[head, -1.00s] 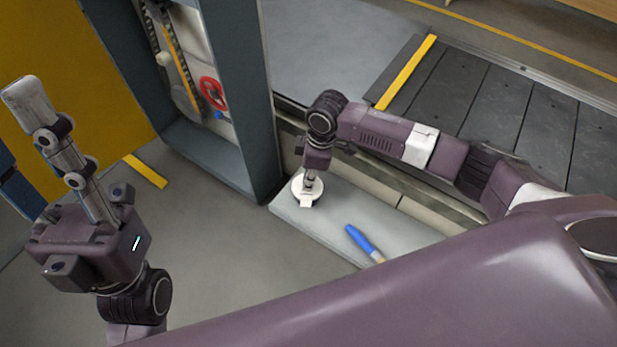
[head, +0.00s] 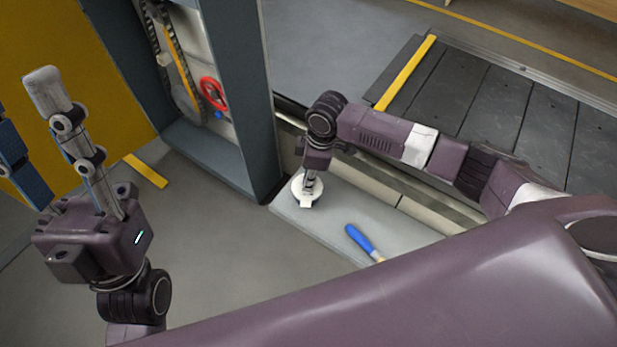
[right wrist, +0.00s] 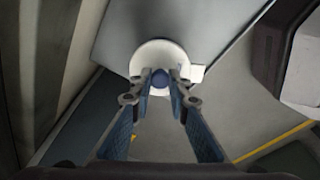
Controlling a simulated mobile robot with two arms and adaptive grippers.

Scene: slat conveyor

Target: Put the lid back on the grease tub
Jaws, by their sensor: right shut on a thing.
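A white round lid (head: 297,188) with a small tab shows at the left end of the grey ledge in the head view. It also shows in the right wrist view (right wrist: 150,52) with a dark blue knob (right wrist: 160,79) at its middle. My right gripper (head: 307,184) points down over the lid. Its fingers (right wrist: 160,84) are shut on the knob. I cannot make out the tub; anything under the lid is hidden. My left gripper (head: 22,95) is at the left, raised with fingers upward. Its fingers stand apart and nothing shows between them.
A blue-handled tool (head: 359,238) lies on the grey ledge (head: 335,212), to the right of the lid. A grey post (head: 240,100) rises behind the ledge's left end. The slat conveyor (head: 480,100) is at the back right. The floor left of the ledge is clear.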

